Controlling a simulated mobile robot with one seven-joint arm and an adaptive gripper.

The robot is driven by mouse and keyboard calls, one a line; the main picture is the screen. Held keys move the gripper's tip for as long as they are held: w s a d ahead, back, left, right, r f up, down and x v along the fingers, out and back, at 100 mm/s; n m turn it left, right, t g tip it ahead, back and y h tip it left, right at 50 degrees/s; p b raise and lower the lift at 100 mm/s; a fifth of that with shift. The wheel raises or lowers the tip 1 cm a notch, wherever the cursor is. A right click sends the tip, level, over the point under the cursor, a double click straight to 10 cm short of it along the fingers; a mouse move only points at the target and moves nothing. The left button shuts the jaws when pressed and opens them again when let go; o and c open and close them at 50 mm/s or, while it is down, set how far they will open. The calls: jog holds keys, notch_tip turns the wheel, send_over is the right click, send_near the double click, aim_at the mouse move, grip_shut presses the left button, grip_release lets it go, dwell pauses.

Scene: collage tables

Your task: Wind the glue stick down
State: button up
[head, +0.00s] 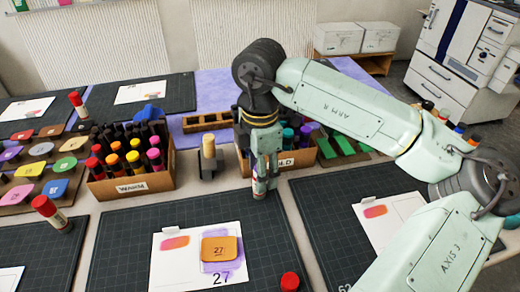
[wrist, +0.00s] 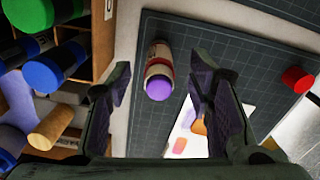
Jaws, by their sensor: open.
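The glue stick (wrist: 160,57) stands uncapped between the two fingers of my gripper (wrist: 157,74) in the wrist view. Its purple glue (wrist: 158,88) shows at the top, and its body is pale with a red band. My gripper is open, with a visible gap on each side of the stick. In the head view, my gripper (head: 266,162) points down at the back edge of the middle mat, and the glue stick (head: 260,190) is mostly hidden by the fingers. A loose red cap (head: 290,281) lies at the mat's front right; it also shows in the wrist view (wrist: 297,79).
A cardboard box marked WARM (head: 130,187) holds several markers at left. Another marker box (head: 245,165) is partly behind my gripper. A wooden-topped peg (head: 208,150) stands between them. A white sheet (head: 198,255) with an orange tile lies on the mat (head: 120,250).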

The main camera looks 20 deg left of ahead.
jog(key=shift+f, duration=1.85)
jog(key=shift+c, duration=0.3)
jog(key=c, duration=1)
jog(key=shift+c, duration=0.2)
